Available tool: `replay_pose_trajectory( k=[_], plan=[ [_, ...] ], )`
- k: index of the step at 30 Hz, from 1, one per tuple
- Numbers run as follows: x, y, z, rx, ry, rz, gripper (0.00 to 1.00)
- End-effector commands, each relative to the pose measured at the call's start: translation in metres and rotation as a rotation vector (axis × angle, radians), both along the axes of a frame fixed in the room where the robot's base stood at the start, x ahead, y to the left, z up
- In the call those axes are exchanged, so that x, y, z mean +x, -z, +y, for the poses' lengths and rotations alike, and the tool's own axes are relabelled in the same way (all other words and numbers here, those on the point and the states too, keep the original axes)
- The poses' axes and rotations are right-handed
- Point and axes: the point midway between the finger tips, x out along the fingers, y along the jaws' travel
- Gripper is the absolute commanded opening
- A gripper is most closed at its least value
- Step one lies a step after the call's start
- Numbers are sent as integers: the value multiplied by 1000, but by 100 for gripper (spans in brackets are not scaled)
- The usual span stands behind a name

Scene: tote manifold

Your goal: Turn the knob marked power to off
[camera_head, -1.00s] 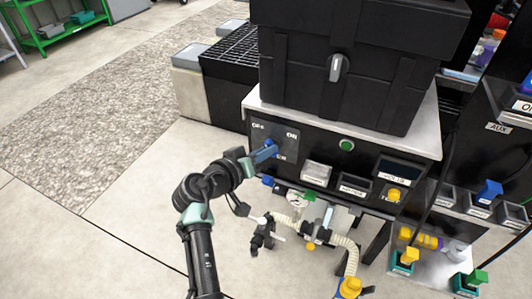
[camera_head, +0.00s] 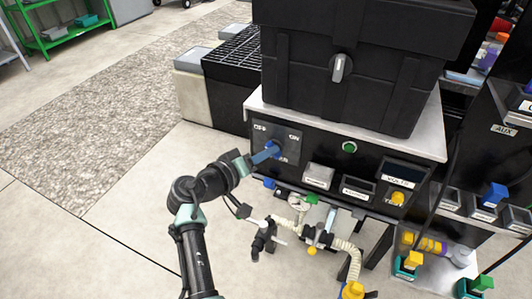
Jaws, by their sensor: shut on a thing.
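The blue power knob (camera_head: 275,147) sits on a dark panel (camera_head: 289,156) at the left of the machine's front. Off is marked at the panel's upper left and on at its upper right. My gripper (camera_head: 266,154) reaches the panel from the lower left and is shut on the knob. The gripper hides part of the knob and the lettering below it, so I cannot tell the exact way the knob points.
A green button (camera_head: 349,147) and a yellow knob (camera_head: 397,198) share the machine's front. A black box (camera_head: 355,85) with a grey latch stands on the machine's top. Hoses and valves (camera_head: 315,238) crowd below the panel. Floor at the left is clear.

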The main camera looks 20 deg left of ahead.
Motion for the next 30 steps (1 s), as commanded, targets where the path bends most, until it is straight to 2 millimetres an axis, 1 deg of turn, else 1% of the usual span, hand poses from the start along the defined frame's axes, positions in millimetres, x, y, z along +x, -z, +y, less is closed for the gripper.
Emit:
replay_pose_trajectory(
  k=[1, 2, 6, 7, 15, 19, 23, 30],
  plan=[
    [0, 1, -1, -4, 1, 2, 0],
    [0, 1, -1, -4, 1, 2, 22],
    [0, 1, -1, -2, 2, 1, 48],
    [0, 0, -1, -2, 2, 1, 49],
    [-1, 0, 0, 0, 1, 1, 49],
    [-10, -4, 4, 0, -2, 1, 49],
    [-31, -11, 11, 1, -4, 2, 49],
    [-80, -25, 27, 0, -4, 3, 49]
  ],
)
